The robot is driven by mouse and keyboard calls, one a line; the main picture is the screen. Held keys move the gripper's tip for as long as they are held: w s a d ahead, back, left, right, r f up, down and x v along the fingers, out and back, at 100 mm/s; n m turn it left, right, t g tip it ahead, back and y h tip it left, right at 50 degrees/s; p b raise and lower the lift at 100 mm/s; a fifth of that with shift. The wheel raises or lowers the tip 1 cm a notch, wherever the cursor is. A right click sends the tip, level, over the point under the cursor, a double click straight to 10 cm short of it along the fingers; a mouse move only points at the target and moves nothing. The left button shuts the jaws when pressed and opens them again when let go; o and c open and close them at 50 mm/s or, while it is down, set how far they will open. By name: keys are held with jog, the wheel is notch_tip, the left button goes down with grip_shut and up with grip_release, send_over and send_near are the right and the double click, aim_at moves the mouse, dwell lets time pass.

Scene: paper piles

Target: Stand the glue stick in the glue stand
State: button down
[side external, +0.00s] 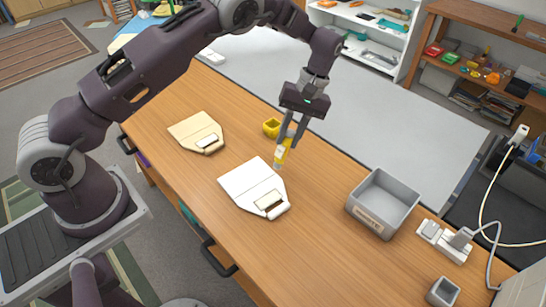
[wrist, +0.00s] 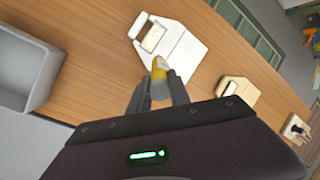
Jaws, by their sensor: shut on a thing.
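The glue stick (side external: 281,156), yellow with a whitish lower end, is held between the fingertips of my gripper (side external: 291,138). It points down in line with the fingers, over the table beside the white clipboard-like board. I cannot tell whether its lower end touches the table. In the wrist view the glue stick (wrist: 160,74) shows between the fingers of my gripper (wrist: 159,95). A small yellow cup (side external: 270,126), which looks like the glue stand, stands just behind and left of the fingers. It does not show in the wrist view.
A white board with a clip (side external: 248,184) and a tan one (side external: 193,130) lie on the wooden table (side external: 315,225). A larger grey bin (side external: 368,217) stands at right. A small grey square cup (side external: 443,292) and a power strip (side external: 440,240) are farther right.

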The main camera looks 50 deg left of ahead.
jog(key=w+a+r+t, duration=0.25)
jog(key=w+a, duration=0.25)
jog(key=a, duration=0.3)
jog(key=w+a+r+t, duration=0.1)
jog(key=w+a+t, duration=0.3)
jog(key=a, duration=0.5)
jog(key=shift+g, duration=0.55)
jog(key=f, duration=0.3)
jog(key=w+f, duration=0.1)
jog(key=f, duration=0.6)
jog(key=shift+w, duration=0.2)
jog(key=shift+f, duration=0.1)
jog(key=c, duration=1.2)
grip_release()
jog(key=shift+d, duration=0.1)
